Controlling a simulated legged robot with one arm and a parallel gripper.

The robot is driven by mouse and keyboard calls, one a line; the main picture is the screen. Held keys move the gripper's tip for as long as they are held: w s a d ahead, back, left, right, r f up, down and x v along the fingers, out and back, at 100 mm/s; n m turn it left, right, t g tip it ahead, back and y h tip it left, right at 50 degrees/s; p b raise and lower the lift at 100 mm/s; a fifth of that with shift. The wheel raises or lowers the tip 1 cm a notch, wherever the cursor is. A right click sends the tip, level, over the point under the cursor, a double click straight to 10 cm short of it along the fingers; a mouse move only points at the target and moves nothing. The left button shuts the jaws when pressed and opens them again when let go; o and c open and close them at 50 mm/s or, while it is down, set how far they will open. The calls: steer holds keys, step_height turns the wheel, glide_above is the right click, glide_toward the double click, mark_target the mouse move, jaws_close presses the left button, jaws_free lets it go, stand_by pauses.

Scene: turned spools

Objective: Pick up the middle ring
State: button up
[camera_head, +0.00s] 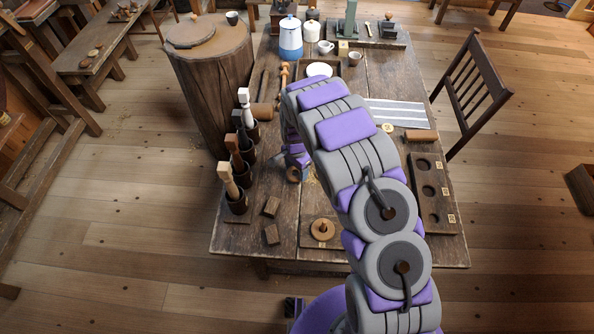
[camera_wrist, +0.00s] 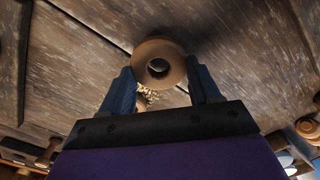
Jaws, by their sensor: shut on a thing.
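My gripper (camera_wrist: 162,75) is shut on a round tan wooden ring (camera_wrist: 172,49) with a dark hole through its middle. One blue-grey finger stands on each side of it in the wrist view. In the head view my gripper (camera_head: 294,160) points down over the table, left of my arm, with the ring (camera_head: 293,175) at its tip. I cannot tell whether the ring touches the tabletop. Pale shavings and a small wooden piece (camera_wrist: 141,102) show behind the ring, between the fingers.
The wooden table (camera_head: 340,215) carries two small blocks (camera_head: 271,207) and a knobbed wooden disc (camera_head: 322,229) near the front. Cups with upright tools (camera_head: 236,202) line the left edge. A tray with round hollows (camera_head: 430,190) lies at right. My arm hides the table's middle.

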steer(key=shift+s+r+p, duration=0.15)
steer(key=shift+s+r, duration=0.05)
steer(key=shift+r, duration=0.3)
steer(key=shift+s+r+p, duration=0.15)
steer(key=shift+s+r, duration=0.05)
steer(key=shift+r, duration=0.25)
steer(key=s+d, duration=0.3)
steer(key=s+d+p, duration=0.1)
steer(key=s+d, duration=0.3)
steer(key=s+d+r+p, duration=0.1)
steer(key=s+d, duration=0.2)
steer(key=shift+s+d+r, duration=0.1)
steer(key=shift+s+d, duration=0.3)
steer(key=shift+r, duration=0.1)
